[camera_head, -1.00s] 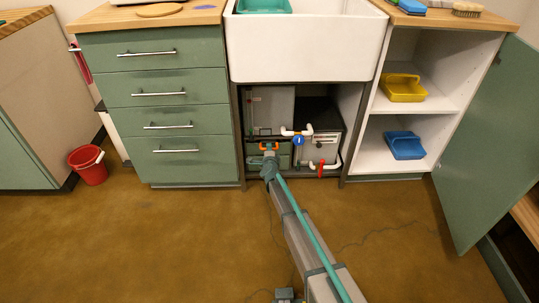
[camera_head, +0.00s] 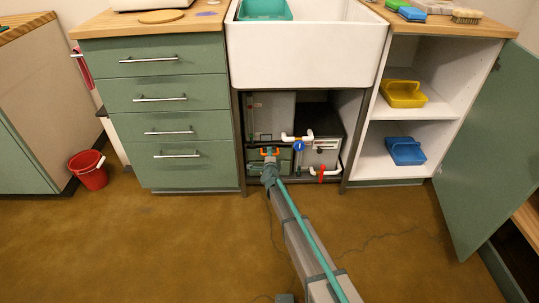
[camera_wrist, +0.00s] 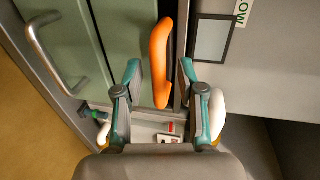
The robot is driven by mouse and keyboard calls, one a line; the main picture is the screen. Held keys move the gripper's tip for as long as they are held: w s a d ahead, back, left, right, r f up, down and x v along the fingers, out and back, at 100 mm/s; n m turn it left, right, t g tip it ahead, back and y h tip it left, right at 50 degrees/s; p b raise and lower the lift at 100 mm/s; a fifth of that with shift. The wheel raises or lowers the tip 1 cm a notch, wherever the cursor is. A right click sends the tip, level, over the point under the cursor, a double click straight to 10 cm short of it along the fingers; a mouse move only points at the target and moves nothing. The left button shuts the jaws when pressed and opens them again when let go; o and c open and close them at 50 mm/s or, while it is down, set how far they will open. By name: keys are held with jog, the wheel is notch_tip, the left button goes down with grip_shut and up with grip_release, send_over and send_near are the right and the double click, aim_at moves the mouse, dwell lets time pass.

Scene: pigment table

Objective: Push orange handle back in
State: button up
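The orange handle (camera_wrist: 160,62) is an upright curved bar in the middle of the wrist view, in front of a dark gap beside a green panel. My gripper (camera_wrist: 160,84) is open, with one teal finger on each side of the handle's lower part. A gap shows on both sides, so I see no grip on it. In the head view the handle (camera_head: 270,151) is a small orange shape in the open space under the sink, just beyond my gripper (camera_head: 269,163). My gripper hides part of it, and how far it sticks out is unclear.
White pipes with a blue valve (camera_head: 299,146) and a red valve (camera_head: 322,173) lie just right of my gripper. The white sink (camera_head: 305,55) hangs above. Drawers (camera_head: 176,125) stand left; an open cabinet door (camera_head: 484,150) stands right. The floor in front is mostly clear.

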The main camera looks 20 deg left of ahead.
jog(key=v, duration=1.1)
